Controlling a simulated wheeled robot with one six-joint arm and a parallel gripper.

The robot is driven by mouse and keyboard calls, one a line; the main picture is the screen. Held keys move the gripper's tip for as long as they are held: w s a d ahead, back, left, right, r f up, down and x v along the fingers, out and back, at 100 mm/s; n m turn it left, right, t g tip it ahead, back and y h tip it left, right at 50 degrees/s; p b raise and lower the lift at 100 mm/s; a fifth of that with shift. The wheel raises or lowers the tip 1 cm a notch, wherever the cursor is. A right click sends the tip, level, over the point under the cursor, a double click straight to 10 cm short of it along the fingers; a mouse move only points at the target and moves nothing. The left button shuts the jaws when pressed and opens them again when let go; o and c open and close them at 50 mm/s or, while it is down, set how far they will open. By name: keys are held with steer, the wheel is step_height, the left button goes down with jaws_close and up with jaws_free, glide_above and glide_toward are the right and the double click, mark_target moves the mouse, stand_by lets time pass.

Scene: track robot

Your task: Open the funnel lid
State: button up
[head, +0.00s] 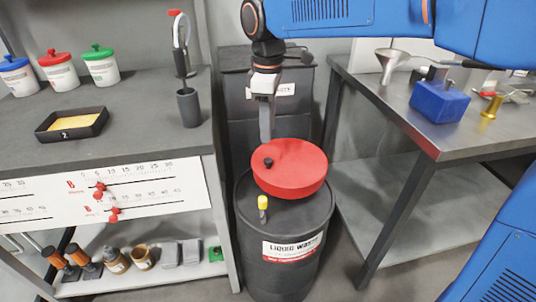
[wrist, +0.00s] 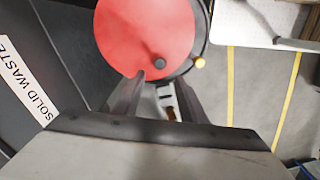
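The red round funnel lid (head: 298,163) lies flat and looks shut on top of the dark liquid waste drum (head: 262,262). Its small black knob (head: 268,162) is near the left edge of the lid in the head view. My gripper (head: 266,138) points down behind the knob, with its tips near the lid's far edge. There the knob (wrist: 160,63) shows just beyond the fingertips, on the red lid (wrist: 140,35). Whether a finger touches the lid cannot be told.
A solid waste bin (head: 232,95) stands behind. A left bench (head: 150,125) and a right metal table (head: 370,85) flank the drum.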

mark_target(268, 159)
step_height(268, 159, down, 10)
steer(key=shift+r, duration=0.1)
stand_by(0.4)
jaws_close()
